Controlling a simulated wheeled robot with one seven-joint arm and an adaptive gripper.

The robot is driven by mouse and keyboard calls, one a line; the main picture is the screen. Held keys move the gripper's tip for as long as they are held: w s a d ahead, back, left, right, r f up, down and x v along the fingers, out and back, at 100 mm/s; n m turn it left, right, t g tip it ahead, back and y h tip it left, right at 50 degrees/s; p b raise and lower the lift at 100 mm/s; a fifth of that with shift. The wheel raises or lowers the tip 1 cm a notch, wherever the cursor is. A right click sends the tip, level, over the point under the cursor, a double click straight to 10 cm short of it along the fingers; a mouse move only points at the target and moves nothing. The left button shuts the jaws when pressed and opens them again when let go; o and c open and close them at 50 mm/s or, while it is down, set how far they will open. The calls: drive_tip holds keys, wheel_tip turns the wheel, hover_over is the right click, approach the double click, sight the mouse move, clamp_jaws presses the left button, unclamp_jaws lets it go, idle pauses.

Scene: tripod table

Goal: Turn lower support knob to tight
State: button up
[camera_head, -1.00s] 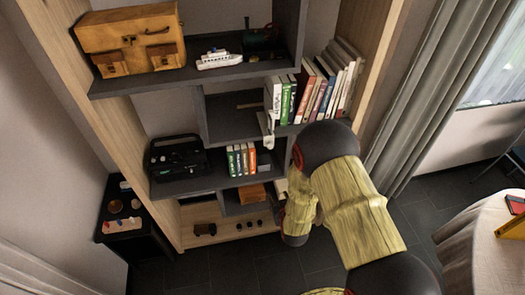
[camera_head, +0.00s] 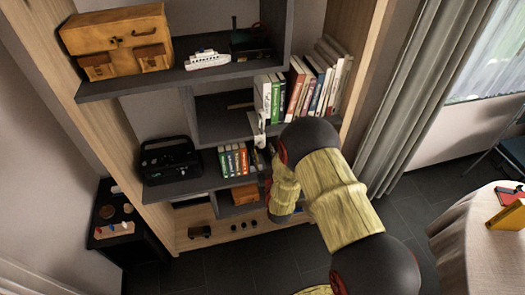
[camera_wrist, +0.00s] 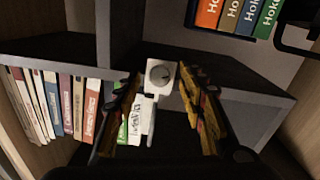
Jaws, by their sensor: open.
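A small round grey knob (camera_wrist: 160,73) sits on a white bracket-like piece (camera_wrist: 148,105) at a dark shelf edge, in the wrist view. My gripper (camera_wrist: 160,78) is open, with one dark and yellow finger on each side of the knob. The fingers look apart from the knob, but the exact gap in depth is unclear. In the head view a white piece (camera_head: 257,126) hangs at the shelf edge below the books, just left of my arm. My gripper is mostly hidden behind the arm there. I cannot read the knob's turn position.
Upright books (camera_head: 307,88) stand beside the white piece, and a shorter row (camera_head: 233,160) stands on the shelf below. A black radio (camera_head: 170,158) is further left. A round table (camera_head: 480,225) is at the right. Dark floor lies open between.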

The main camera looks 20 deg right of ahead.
drive_tip(key=shift+w, duration=0.55)
clamp_jaws()
